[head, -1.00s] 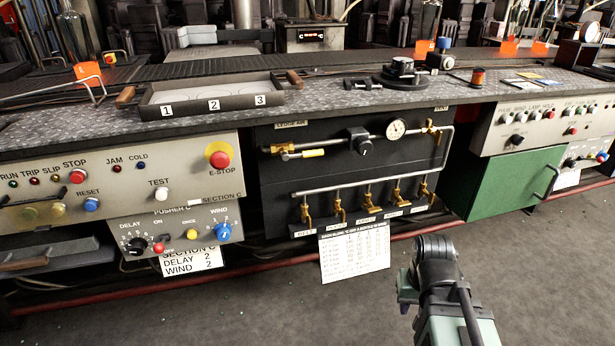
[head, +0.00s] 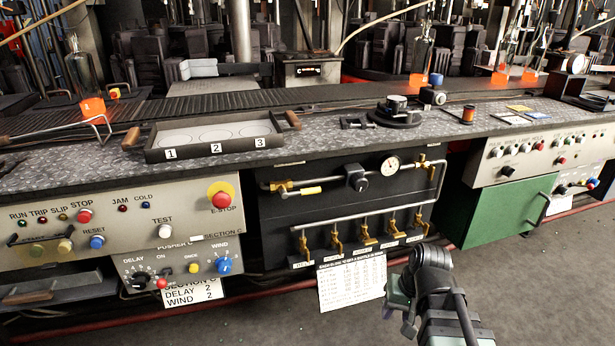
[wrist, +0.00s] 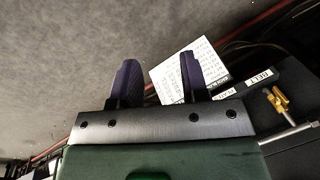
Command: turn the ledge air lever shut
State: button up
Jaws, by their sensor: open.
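The ledge air lever (head: 311,190) is a small yellow handle at the upper left of the black valve panel (head: 275,228) in the head view. It lies roughly level, just under the upper pipe, beside a brass valve body (head: 281,187). My gripper (wrist: 159,76) shows two dark purple fingers, apart with nothing between them, in the wrist view. In the head view my gripper (head: 398,298) is in front of the panel's lower right, below and right of the lever and clear of it. The lever cannot be made out in the wrist view.
Several brass valves (head: 390,220) line the panel's lower pipe, and one shows in the wrist view (wrist: 277,101). A printed card (head: 351,283) hangs below the panel. A pressure gauge (head: 390,166) sits on the upper pipe. The floor in front (head: 545,285) is clear.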

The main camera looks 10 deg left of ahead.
jog(key=w+a+r+m+t+y+p, duration=0.15)
jog(key=w+a+r+y+p, duration=0.25)
jog(key=w+a+r+y, duration=0.5)
jog(key=m+t+y, duration=0.4)
send_near(312, 192)
jog(key=b+x, duration=0.1)
jog(key=x, duration=1)
jog(key=shift+b, duration=0.35)
jog(key=shift+c, duration=0.4)
grip_shut()
